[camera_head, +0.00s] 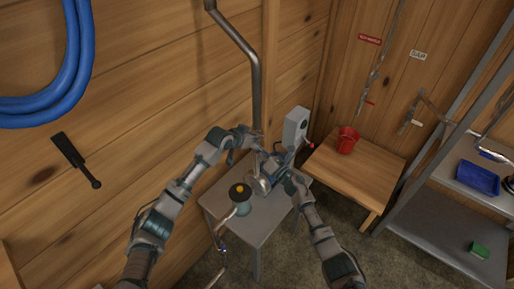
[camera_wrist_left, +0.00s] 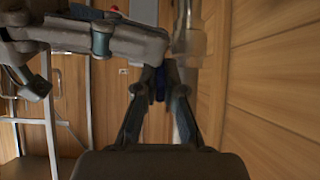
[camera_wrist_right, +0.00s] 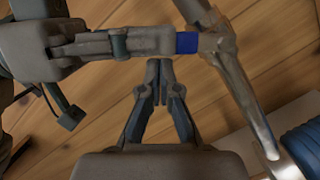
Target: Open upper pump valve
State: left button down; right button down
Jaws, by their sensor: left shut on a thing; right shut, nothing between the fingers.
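The upper pump valve has a blue handle (camera_wrist_right: 187,42) beside a metal pipe joint in the right wrist view. My left gripper (camera_head: 259,151) reaches in from the left and is shut on the blue handle, which shows dark blue between its fingers in the left wrist view (camera_wrist_left: 159,84). My right gripper (camera_head: 270,164) is close beside it at the pump. Its fingers are together and empty in the right wrist view (camera_wrist_right: 160,72), just below the left gripper. The arms hide much of the pump in the head view, so the handle's angle is hard to tell.
A grey table (camera_head: 262,222) carries the pump and a green-grey canister with a yellow top (camera_head: 240,197). A metal pipe (camera_head: 256,95) rises along the wooden wall. A wooden table (camera_head: 348,172) with a red bucket (camera_head: 348,140) and a metal shelf (camera_head: 440,245) stand right.

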pick_arm(q)
jog(key=shift+w+r, duration=0.1)
jog(key=shift+r, duration=0.3)
jog(key=shift+a+f, duration=0.1)
pick_arm(e)
jog(key=shift+w+d+r, duration=0.2)
jog(key=shift+w+r, duration=0.2)
jog(key=shift+r, duration=0.2)
pick_arm(q)
jog(key=c, duration=1.3)
grip_release()
jog(key=shift+f, duration=0.2)
pick_arm(e)
jog(key=shift+a, duration=0.1)
pick_arm(q)
jog(key=shift+f, duration=0.1)
